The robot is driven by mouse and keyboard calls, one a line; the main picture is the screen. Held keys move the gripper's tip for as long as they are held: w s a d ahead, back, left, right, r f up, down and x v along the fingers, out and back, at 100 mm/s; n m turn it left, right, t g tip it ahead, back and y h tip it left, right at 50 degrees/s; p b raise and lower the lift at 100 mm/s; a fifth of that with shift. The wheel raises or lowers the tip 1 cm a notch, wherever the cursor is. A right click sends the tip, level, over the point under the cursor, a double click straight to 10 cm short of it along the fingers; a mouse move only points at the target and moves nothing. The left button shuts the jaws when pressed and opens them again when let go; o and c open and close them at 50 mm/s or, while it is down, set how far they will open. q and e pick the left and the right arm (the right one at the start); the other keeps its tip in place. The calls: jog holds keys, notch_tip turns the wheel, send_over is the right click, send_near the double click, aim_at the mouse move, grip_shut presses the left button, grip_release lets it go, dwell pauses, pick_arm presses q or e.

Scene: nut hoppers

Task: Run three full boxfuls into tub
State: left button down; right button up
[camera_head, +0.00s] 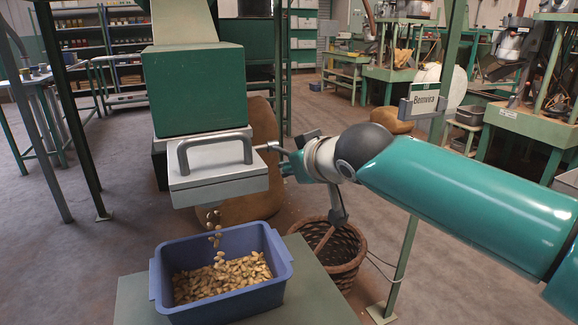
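A green hopper box (193,88) stands above a grey metal box (217,180) with a dark curved handle (214,150) on its front. Several nuts (214,228) are falling from beneath the grey box. A blue tub (222,305) stands below on a green table, its bottom covered with a heap of nuts (222,278). My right gripper (283,160) is at the right side of the grey box, by a thin lever (268,147). Its fingertips are small and partly hidden, so I cannot tell whether they are closed on the lever. My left gripper is not in view.
The green table (318,290) is bare to the right of the tub. A wicker basket (345,262) stands on the floor behind it. Benches and shelves stand farther back.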

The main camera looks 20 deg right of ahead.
jog(key=shift+o, duration=0.2)
jog(key=shift+r, duration=0.1)
jog(key=shift+s+d+r, duration=0.1)
jog(key=shift+s, duration=0.05)
jog(key=v, duration=1.1)
jog(key=shift+s, duration=0.3)
